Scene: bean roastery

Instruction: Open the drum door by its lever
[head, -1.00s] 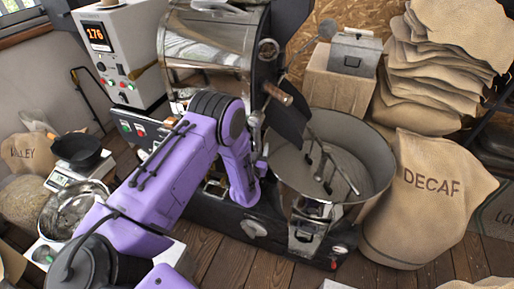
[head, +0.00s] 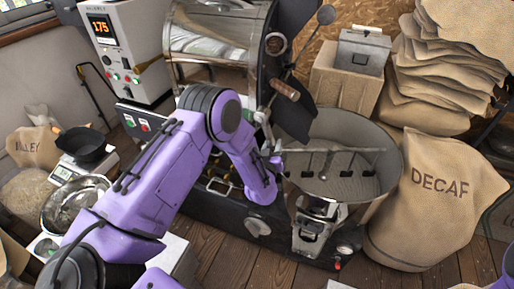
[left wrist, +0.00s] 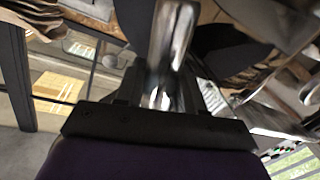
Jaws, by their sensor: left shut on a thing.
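The steel roaster drum (head: 212,38) stands at the top centre of the head view, with a dark door plate (head: 294,118) at its right end. My left gripper reaches the front of the drum just below this end; its fingers are small and partly hidden by my purple arm. In the left wrist view my left gripper (left wrist: 160,98) is shut on a shiny metal bar, which I take as the door lever (left wrist: 172,45). That view is blurred. How far the door stands open I cannot tell. My right gripper is out of view.
The round cooling pan (head: 390,150) with its stirrer arm (head: 335,151) lies right of my left arm. A wooden-handled part (head: 285,90) sticks out above it. A DECAF sack (head: 430,215) stands at the right, a control box (head: 125,55) at the left.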

